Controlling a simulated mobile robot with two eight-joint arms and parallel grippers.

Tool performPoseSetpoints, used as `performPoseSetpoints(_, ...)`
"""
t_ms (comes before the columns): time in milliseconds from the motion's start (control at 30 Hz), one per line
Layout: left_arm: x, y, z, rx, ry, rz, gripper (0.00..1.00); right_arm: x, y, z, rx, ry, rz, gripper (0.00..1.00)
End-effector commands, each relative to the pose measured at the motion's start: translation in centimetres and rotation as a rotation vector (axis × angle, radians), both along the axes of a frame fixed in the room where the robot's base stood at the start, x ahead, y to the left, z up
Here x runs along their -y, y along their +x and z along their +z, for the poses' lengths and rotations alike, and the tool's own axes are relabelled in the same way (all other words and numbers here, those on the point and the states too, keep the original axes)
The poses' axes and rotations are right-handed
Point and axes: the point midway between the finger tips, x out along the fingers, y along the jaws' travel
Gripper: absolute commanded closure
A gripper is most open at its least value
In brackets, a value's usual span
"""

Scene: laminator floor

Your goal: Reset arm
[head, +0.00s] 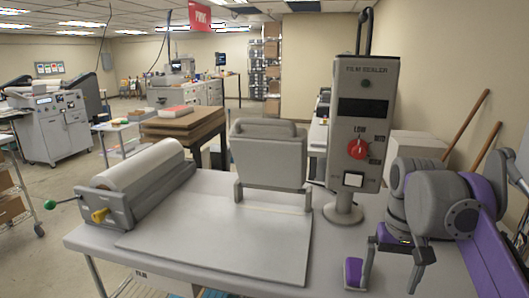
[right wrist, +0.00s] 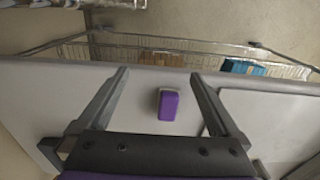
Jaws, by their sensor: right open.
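My right gripper (head: 390,284) hangs over the front right of the grey table, pointing down. In the right wrist view its two fingers (right wrist: 160,76) are spread wide with nothing held between them. A small purple and grey block (head: 353,272) rests on the tabletop just left of the gripper. In the right wrist view the block (right wrist: 168,105) lies below, framed between the fingers but not touched. My left gripper is in neither view.
The film sealer (head: 358,120), with a red knob and a round base, stands close behind my right gripper. A hinged grey press (head: 268,155) and a film roll (head: 140,170) occupy the table (head: 215,235). Its front middle is clear. Wooden handles (head: 467,122) lean on the right wall.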

Motion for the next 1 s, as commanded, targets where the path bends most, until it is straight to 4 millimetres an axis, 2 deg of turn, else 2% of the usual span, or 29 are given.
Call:
performPoseSetpoints(267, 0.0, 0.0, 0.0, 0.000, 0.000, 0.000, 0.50, -2.4, -3.0, -6.5, 0.142, -0.022, 0.072, 0.01)
performPoseSetpoints(367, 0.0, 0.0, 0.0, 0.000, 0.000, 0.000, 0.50, -3.4, -4.9, -9.9, 0.208, -0.031, 0.104, 0.01)
performPoseSetpoints(600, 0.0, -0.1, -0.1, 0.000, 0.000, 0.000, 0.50, -5.8, -11.2, -20.4, 0.389, -0.051, 0.191, 0.01)
performPoseSetpoints(700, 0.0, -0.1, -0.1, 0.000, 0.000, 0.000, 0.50, -6.4, -13.3, -23.4, 0.442, -0.054, 0.214, 0.01)
performPoseSetpoints(767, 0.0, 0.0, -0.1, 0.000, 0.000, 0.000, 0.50, -6.6, -14.1, -24.6, 0.462, -0.056, 0.223, 0.01)
performPoseSetpoints(1000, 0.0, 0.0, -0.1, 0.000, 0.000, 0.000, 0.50, -6.6, -14.2, -24.8, 0.465, -0.056, 0.224, 0.01)
